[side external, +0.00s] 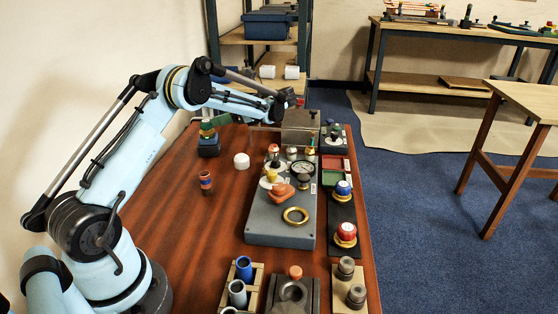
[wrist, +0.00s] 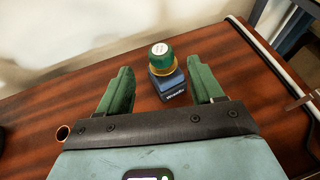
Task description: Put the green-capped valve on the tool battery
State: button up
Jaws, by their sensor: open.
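The green-capped valve (wrist: 161,56) with a brass-yellow lower part rests upright on top of the tool battery (wrist: 171,88), a dark blue-black block with lettering on its front. In the side external view the valve (side external: 207,130) and the battery (side external: 208,147) stand at the far left of the table. My gripper (wrist: 160,67) is open, its two green fingers apart on either side of the valve in the wrist view, with clear gaps to it. In the side external view my gripper (side external: 228,121) is level with the valve, just to its right.
A white cap (side external: 241,160) and a copper-banded cylinder (side external: 206,182) stand nearby on the brown table. A grey panel (side external: 262,218) with a gauge and a brass ring fills the middle. Blue-capped (side external: 343,188) and red-capped (side external: 346,233) valves stand on a black strip to its right.

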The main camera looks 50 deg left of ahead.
jog(key=w+d+r+n+t+h, duration=0.1)
jog(key=w+d+r+t, duration=0.25)
jog(key=d+r, duration=0.4)
jog(key=s+d+f+n+t+h, duration=0.2)
jog(key=s+d+n+t+h, duration=0.3)
jog(key=d, duration=0.7)
jog(key=s+d+f+n+t+h, duration=0.2)
jog(key=s+d+n+t+h, duration=0.3)
jog(key=s+d, duration=0.5)
jog(key=d+t, duration=0.1)
jog(key=d, duration=0.2)
jog(key=shift+f, duration=0.4)
